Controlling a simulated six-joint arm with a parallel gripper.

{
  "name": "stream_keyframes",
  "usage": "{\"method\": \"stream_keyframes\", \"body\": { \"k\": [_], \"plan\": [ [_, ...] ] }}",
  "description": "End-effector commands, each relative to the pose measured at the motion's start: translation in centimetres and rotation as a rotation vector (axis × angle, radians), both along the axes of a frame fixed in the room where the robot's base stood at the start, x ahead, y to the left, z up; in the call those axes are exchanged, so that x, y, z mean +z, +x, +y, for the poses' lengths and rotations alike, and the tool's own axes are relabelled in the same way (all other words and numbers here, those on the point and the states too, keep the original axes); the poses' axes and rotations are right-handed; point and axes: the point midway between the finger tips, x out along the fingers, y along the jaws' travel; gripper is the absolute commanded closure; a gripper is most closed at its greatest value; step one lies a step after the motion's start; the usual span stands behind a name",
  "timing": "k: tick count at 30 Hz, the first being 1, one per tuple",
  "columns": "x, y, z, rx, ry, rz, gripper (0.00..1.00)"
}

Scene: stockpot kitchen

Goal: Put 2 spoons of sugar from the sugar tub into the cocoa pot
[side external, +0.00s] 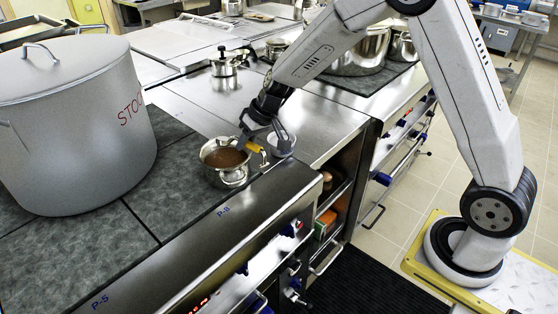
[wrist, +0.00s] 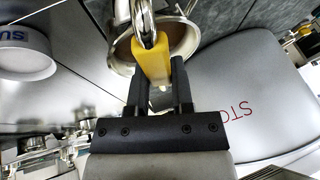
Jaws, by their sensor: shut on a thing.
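The cocoa pot (side external: 213,178) is a small shiny metal pot with brown liquid in it, on the dark hob. It shows behind the fingers in the wrist view (wrist: 190,38). My gripper (side external: 246,143) is just right of the pot, shut on the yellow handle of a spoon (wrist: 151,62). The spoon's metal part extends over the pot in the wrist view; its bowl is not clear, so I cannot tell whether it carries sugar. The white sugar tub (side external: 281,147) stands right of the pot, partly behind my gripper. Its label shows at the left of the wrist view (wrist: 25,62).
A large grey stockpot (side external: 75,130) stands left of the cocoa pot and is close in the wrist view (wrist: 250,90). A small lidded pot (side external: 224,66) stands farther back. Bare steel counter (side external: 325,125) lies right of the tub.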

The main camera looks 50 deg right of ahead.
Motion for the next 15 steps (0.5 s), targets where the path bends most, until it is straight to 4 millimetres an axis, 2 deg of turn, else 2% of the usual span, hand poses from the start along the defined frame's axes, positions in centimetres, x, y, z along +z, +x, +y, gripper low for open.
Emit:
{"method": "stream_keyframes", "body": {
  "k": [15],
  "plan": [
    [0.01, 0.07, -0.95, -0.005, 0.283, 0.015, 1.00]
  ]
}}
